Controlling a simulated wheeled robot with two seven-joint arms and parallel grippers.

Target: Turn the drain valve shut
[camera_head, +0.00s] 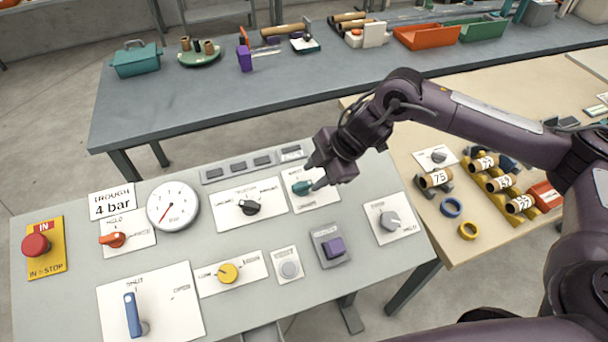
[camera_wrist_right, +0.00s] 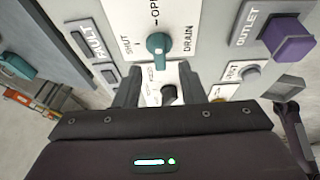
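The drain valve is a teal knob (camera_head: 302,187) on a white plate at the upper right of the grey panel. In the right wrist view the teal knob (camera_wrist_right: 158,45) sits among the words SHUT, OPEN and DRAIN. Its grip seems in line with the OPEN mark, not turned towards SHUT. My right gripper (camera_head: 316,176) is just beside the knob, its fingers apart. In the wrist view its fingertips (camera_wrist_right: 159,85) stand either side of the knob's line, with nothing between them; contact is not visible. The arm partly hides the plate. My left gripper is not in view.
A black knob (camera_head: 249,207) is left of the drain valve. A purple outlet knob (camera_head: 334,246) is below it, and a grey knob (camera_head: 389,220) to the lower right. A red stop button (camera_head: 36,245) is at the far left. Cardboard tubes (camera_head: 437,178) lie on the right table.

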